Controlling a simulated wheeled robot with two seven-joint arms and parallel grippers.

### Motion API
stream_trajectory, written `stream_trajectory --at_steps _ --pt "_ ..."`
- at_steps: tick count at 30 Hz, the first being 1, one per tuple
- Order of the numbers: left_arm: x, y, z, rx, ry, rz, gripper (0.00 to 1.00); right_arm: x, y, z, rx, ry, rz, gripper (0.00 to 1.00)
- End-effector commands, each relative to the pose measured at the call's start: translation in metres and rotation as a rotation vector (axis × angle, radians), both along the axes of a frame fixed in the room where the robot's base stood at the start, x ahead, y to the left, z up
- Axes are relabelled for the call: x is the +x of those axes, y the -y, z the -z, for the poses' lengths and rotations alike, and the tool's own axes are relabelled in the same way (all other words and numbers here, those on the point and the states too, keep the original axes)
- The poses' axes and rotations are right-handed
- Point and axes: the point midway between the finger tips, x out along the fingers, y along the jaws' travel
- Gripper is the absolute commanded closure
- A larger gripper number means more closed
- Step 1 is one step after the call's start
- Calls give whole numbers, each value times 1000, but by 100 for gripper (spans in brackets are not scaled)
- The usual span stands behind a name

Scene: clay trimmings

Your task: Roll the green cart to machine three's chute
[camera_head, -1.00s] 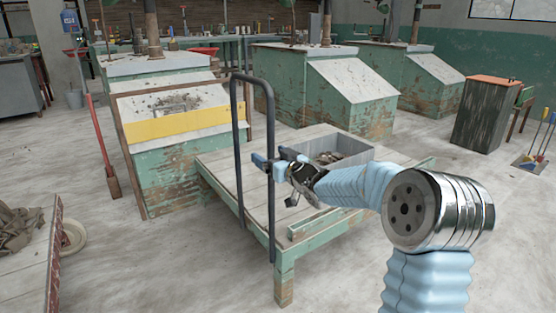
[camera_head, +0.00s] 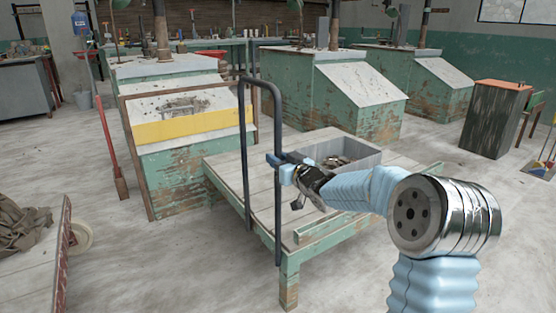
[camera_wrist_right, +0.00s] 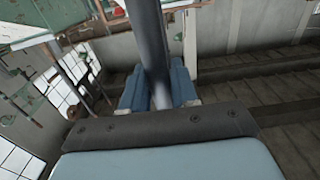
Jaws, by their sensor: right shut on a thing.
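The green cart has a pale plank top (camera_head: 226,171), a chipped green frame and a tall dark tube handle (camera_head: 246,130). It stands in the middle of the head view. My right gripper (camera_head: 279,167) is shut on the near upright of that handle, partway up. In the right wrist view the dark tube (camera_wrist_right: 150,45) runs between the blue fingers (camera_wrist_right: 158,92). A grey bin (camera_head: 352,152) with dark scraps sits on the cart top. Several green machines with sloped fronts stand behind; I see no number marking machine three. My left gripper is out of view.
A machine with a yellow band (camera_head: 190,129) stands close behind the cart's left side. A red-handled shovel (camera_head: 112,150) leans by it. A plank-topped thing with cloth (camera_head: 22,222) is at left. A dark cabinet (camera_head: 494,118) stands right. The front floor is clear.

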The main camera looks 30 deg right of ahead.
Motion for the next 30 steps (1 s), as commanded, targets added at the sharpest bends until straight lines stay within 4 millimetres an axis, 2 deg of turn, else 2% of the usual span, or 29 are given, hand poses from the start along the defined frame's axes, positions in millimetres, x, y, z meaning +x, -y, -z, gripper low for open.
stream_trajectory --at_steps 4,16,24,30 --pt "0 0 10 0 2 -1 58 0 -8 3 1 3 -1 100" --pt "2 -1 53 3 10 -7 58 -4 -57 5 0 4 -7 100" --pt "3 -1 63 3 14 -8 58 -6 -80 1 0 2 -4 100" --pt "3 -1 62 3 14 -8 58 -6 -81 0 -1 0 -2 100"
